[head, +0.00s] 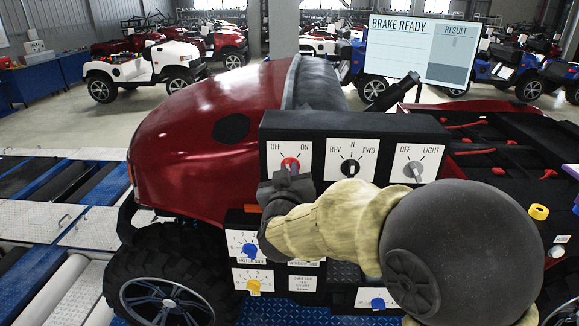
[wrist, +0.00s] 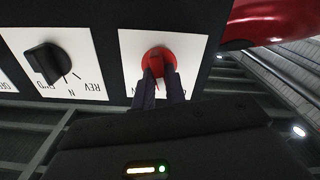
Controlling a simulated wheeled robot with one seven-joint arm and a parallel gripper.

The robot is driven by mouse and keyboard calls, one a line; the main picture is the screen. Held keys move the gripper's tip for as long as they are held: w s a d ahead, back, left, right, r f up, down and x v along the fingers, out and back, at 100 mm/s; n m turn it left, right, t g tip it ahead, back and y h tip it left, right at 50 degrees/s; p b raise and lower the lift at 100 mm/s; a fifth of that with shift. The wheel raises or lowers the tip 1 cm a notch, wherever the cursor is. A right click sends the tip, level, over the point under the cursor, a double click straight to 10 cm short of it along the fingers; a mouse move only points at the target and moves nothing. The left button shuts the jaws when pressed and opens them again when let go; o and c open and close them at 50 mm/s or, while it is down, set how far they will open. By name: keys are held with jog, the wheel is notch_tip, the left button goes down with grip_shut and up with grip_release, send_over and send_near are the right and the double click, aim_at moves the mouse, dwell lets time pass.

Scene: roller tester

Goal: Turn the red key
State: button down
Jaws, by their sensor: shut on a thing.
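The red key (head: 290,163) is a red round knob on a white plate marked OFF and ON, at the left end of a black panel (head: 300,124) on the red vehicle. It also shows in the wrist view (wrist: 158,60), where the panel appears upside down. My gripper (head: 288,177) is at the key from below and in front. In the wrist view both dark fingers (wrist: 162,82) are shut on the key, one on each side of its grip. The fingers hide part of the key and part of the plate's lettering.
Right of the key are a black REV-N-FWD selector (head: 350,167) and a grey OFF-LIGHT knob (head: 413,168). Below are a blue knob (head: 249,251) and a yellow knob (head: 254,286). A screen (head: 420,48) reads BRAKE READY. My arm covers the lower middle.

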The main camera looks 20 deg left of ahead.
jog(key=n+p, duration=0.1)
jog(key=n, duration=0.2)
jog(key=shift+a+n, duration=0.1)
jog(key=shift+n, duration=0.2)
jog(key=shift+f+p, duration=0.15)
jog(key=shift+p, duration=0.15)
jog(key=c, duration=1.4)
grip_release()
jog(key=shift+c, duration=0.2)
jog(key=b+v, duration=0.5)
jog(key=v, duration=1.2)
jog(key=shift+s, duration=0.2)
